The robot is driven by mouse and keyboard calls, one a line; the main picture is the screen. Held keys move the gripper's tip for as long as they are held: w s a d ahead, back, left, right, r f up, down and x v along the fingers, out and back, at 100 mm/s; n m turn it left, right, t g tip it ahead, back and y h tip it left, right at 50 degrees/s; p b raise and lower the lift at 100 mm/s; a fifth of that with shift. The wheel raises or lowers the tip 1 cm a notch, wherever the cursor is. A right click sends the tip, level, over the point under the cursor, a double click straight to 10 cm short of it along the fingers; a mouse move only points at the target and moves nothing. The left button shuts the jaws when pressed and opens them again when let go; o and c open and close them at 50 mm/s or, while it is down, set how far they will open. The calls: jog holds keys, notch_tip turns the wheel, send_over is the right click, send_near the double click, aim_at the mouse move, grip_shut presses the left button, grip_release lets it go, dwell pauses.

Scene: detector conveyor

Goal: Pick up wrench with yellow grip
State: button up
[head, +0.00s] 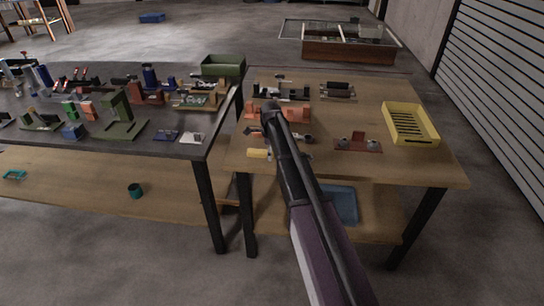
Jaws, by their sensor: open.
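A small yellow piece (257,153) lies near the front left of the wooden tabletop, with a small pale bit at its right end. It may be the yellow grip of the wrench, but it is too small to tell. My arm reaches up over this table, and its far end with my gripper (272,114) is above the table, beyond the yellow piece. The fingers are hard to make out. My gripper is open, and nothing shows in it. My arm hides part of the table just right of the yellow piece.
The wooden table (385,90) holds an orange fixture (299,112), a brown fixture (358,144) and a yellow slotted tray (410,124). A dark table (185,151) crowded with fixtures and a green bin (223,66) adjoins at left. The wooden table's front right is bare.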

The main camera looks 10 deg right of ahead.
dwell(0.3)
grip_shut()
jog(key=shift+r, duration=0.1)
notch_tip(320, 180, up, 3)
jog(key=p, duration=0.3)
jog(key=shift+r, duration=0.2)
jog(key=s+r+p, duration=0.1)
jog(key=s+p, duration=0.1)
jog(key=s, duration=1.4)
jog(key=shift+r, duration=0.2)
jog(key=shift+a, duration=0.1)
